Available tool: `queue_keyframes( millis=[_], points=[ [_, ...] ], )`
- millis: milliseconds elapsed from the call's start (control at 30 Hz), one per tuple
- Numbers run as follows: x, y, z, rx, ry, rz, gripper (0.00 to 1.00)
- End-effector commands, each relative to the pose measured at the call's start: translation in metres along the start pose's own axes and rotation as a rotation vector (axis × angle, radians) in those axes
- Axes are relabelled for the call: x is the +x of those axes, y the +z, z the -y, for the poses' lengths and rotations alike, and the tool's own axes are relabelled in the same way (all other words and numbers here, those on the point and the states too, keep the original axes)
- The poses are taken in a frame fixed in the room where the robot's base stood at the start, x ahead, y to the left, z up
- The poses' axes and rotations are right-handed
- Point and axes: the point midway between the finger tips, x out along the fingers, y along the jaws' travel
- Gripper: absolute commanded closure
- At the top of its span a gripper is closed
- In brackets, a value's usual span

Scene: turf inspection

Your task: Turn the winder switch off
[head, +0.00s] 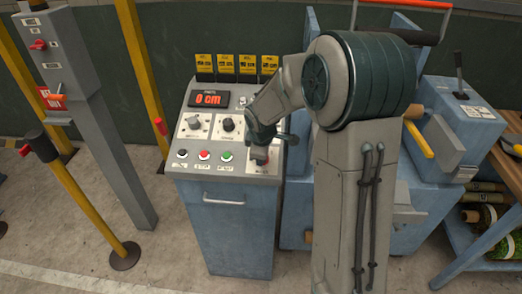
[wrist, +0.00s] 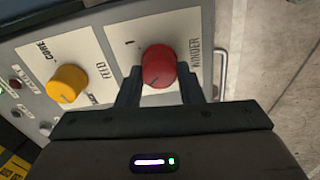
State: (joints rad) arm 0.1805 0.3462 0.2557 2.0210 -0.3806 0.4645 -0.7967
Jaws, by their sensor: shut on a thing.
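The winder switch is a round red knob (wrist: 158,66) on a white plate lettered WINDER, seen in the wrist view. A "1" is printed on the plate to the knob's upper left, and a short dark mark shows on the knob's near lower part. My gripper (wrist: 160,85) has one finger on each side of the knob and is shut on it. In the head view my gripper (head: 262,150) is at the right end of the sloped control panel, largely covering the knob there. Any other position mark on the plate is hidden.
A yellow knob (wrist: 67,84) lettered CORE FEED sits left of the red one in the wrist view. The console (head: 225,190) has a display (head: 208,98) reading 0 cm, dials and several buttons. A grey post (head: 95,110) stands left; blue machinery (head: 470,105) stands right.

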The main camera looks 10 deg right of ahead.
Motion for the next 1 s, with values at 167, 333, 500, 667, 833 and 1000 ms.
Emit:
queue_keyframes(
  millis=[167,333,500,667,833,1000],
  points=[
    [-0.0016,-0.0004,-0.0008,-0.073,-0.002,-0.001,0.89],
    [-0.0012,-0.0003,-0.0006,-0.111,-0.003,-0.001,0.89],
    [-0.0008,-0.0004,-0.0004,-0.125,-0.003,-0.001,0.89],
    [-0.0007,-0.0004,-0.0004,-0.126,-0.003,-0.001,0.89],
    [-0.0007,-0.0004,-0.0005,-0.126,-0.003,-0.001,0.61],
    [-0.0005,-0.0003,-0.0002,-0.124,-0.004,-0.001,0.45]
  ],
)
